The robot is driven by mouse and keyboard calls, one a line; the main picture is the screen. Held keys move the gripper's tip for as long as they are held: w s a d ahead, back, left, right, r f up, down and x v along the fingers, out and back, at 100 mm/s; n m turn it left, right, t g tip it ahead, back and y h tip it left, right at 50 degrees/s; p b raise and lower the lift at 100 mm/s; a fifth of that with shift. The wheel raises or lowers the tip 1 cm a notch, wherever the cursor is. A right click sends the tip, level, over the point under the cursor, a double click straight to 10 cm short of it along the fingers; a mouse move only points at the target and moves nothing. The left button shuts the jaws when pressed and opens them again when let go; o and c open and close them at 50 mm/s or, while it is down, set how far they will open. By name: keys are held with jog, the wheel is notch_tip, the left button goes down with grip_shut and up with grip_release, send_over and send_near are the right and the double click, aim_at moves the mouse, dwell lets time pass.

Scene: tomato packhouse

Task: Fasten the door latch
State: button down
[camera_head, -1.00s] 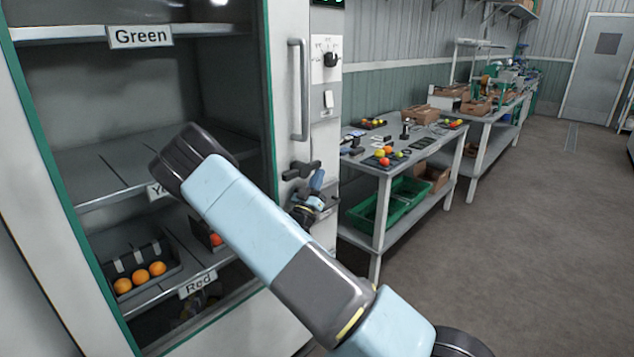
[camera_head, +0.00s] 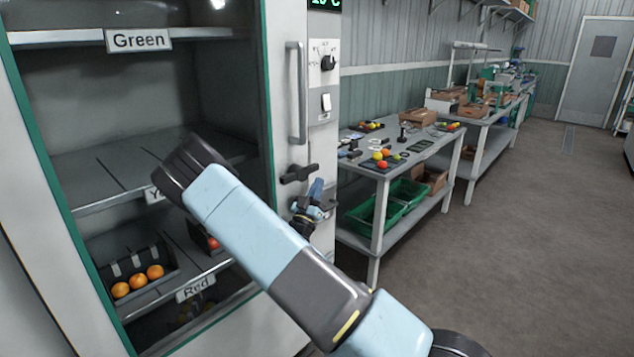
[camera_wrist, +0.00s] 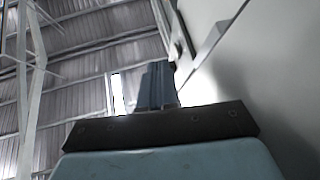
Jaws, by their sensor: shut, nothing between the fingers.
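The door latch (camera_head: 299,173) is a black handle on the pale right-hand edge of the cabinet front, below the long grey door pull (camera_head: 297,92). Its bar lies roughly level, slightly tilted. My gripper (camera_head: 317,186) is just below and right of the latch, with its blue fingers pointing up. In the wrist view the gripper (camera_wrist: 158,85) shows its blue fingers together, with nothing between them. I cannot tell whether the fingers touch the latch.
The cabinet shelves carry Green (camera_head: 139,40) and Red (camera_head: 196,287) labels; oranges (camera_head: 138,281) sit in a dark tray low inside. A dial (camera_head: 328,63) and switch (camera_head: 326,102) are above the latch. A workbench (camera_head: 425,165) stands right; the floor beyond is clear.

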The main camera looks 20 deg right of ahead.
notch_tip(320, 180, down, 12)
jog(key=s+d, duration=0.1)
jog(key=s, duration=0.1)
jog(key=shift+r, duration=0.25)
